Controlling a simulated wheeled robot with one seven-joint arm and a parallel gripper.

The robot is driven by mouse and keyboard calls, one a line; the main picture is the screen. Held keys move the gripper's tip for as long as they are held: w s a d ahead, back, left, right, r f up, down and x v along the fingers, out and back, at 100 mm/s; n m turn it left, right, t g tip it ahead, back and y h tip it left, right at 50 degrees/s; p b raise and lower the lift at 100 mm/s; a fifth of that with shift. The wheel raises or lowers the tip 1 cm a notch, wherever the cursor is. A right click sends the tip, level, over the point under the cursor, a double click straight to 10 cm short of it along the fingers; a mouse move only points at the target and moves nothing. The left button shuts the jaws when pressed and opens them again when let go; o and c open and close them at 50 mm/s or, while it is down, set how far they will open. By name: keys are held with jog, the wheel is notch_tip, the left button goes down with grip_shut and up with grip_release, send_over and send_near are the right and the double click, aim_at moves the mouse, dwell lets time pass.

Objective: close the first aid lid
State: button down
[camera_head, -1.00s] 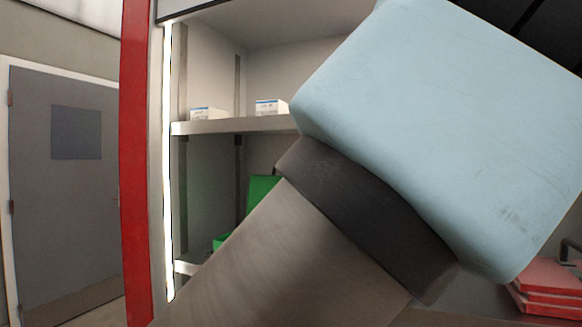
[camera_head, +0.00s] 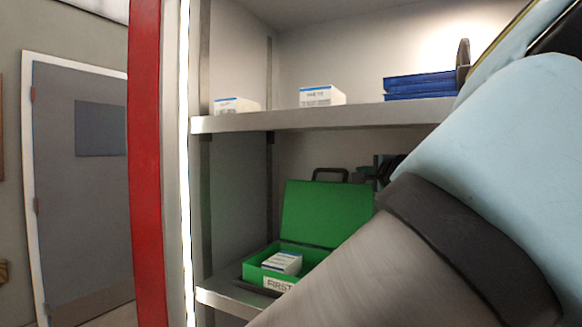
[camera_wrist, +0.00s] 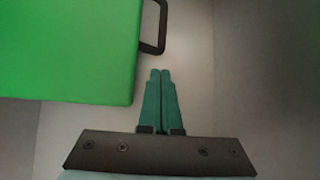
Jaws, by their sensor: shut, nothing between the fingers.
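The green first aid box (camera_head: 262,272) stands on the lower shelf, with its lid (camera_head: 325,213) raised open at the back. A dark handle (camera_head: 330,171) sits on the lid's top edge. My arm hides the box's right side. In the wrist view the lid (camera_wrist: 65,50) fills the upper left, with the handle (camera_wrist: 154,28) at its right edge. My gripper (camera_wrist: 160,73) is shut and empty, just beyond the lid's edge and apart from the handle. In the head view the gripper end shows partly beside the lid's upper right corner.
A white carton (camera_head: 283,262) lies inside the box. The upper shelf (camera_head: 300,119) runs above the lid and carries white cartons (camera_head: 321,95) and blue books or folders (camera_head: 418,86). A red post (camera_head: 145,160) and a lit cabinet edge stand at the left.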

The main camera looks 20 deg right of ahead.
jog(key=shift+w+d+f+p, duration=0.1)
jog(key=shift+w+p, duration=0.45)
jog(key=shift+w, duration=0.8)
jog(key=shift+w+f+p, duration=0.1)
jog(key=shift+w+p, duration=0.4)
jog(key=shift+w, duration=0.85)
jog(key=shift+s+b, duration=0.1)
jog(key=shift+b, duration=0.85)
